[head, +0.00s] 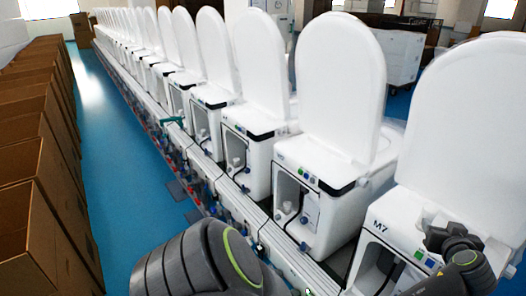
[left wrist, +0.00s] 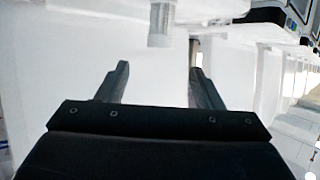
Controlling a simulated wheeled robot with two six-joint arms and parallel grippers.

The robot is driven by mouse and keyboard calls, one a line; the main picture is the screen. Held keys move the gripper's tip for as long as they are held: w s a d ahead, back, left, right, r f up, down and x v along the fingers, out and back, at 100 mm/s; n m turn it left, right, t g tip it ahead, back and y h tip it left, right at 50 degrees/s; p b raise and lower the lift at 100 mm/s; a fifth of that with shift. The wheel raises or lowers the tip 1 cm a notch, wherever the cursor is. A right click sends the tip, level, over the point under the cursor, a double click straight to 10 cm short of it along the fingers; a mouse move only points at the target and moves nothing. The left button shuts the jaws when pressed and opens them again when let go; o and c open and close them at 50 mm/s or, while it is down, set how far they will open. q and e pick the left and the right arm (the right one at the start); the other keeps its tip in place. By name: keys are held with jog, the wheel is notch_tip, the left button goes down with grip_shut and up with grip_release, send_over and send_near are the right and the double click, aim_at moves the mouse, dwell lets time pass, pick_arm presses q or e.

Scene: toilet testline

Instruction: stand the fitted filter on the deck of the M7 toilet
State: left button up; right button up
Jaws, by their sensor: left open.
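The M7 toilet (head: 381,227), white with its lid raised, stands at the right edge of the head view. My left gripper (head: 438,238) is over its deck, in front of the lid. In the left wrist view the gripper (left wrist: 160,80) is open, with nothing between its fingers. A white cylinder with a greyish end (left wrist: 160,24), apparently the filter, shows just beyond the fingertips, apart from them. A small white shape beside the gripper in the head view may be the same part. Its base contact is not clear. My right gripper is not in view.
A long row of similar white toilets (head: 340,85) with raised lids runs along the line to the far left. Open cardboard boxes (head: 32,225) line the left side. The blue floor (head: 115,150) between is clear. My arm crosses the bottom.

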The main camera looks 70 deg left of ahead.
pick_arm(q)
jog(key=s+f+m+g+h, duration=0.1)
jog(key=s+f+m+h, duration=0.2)
jog(key=s+f, duration=0.75)
jog(key=s+a+f+m+h, duration=0.1)
jog(key=s+f+m+h, duration=0.35)
jog(key=f, duration=1.15)
jog(key=s+f+m+g+h, duration=0.1)
jog(key=s+f, duration=0.8)
jog(key=f, duration=0.4)
jog(key=s+f+g, duration=0.2)
jog(key=s+f, duration=0.3)
jog(key=s, duration=0.6)
jog(key=s+a+f+g, duration=0.1)
jog(key=s+f, duration=0.5)
jog(key=s, duration=0.6)
jog(key=s+f+g, duration=0.3)
jog(key=s+f, duration=0.2)
jog(key=s, duration=0.6)
jog(key=shift+s+a+f+g, duration=0.2)
jog(key=shift+s+a+g, duration=0.05)
jog(key=shift+a+g, duration=0.05)
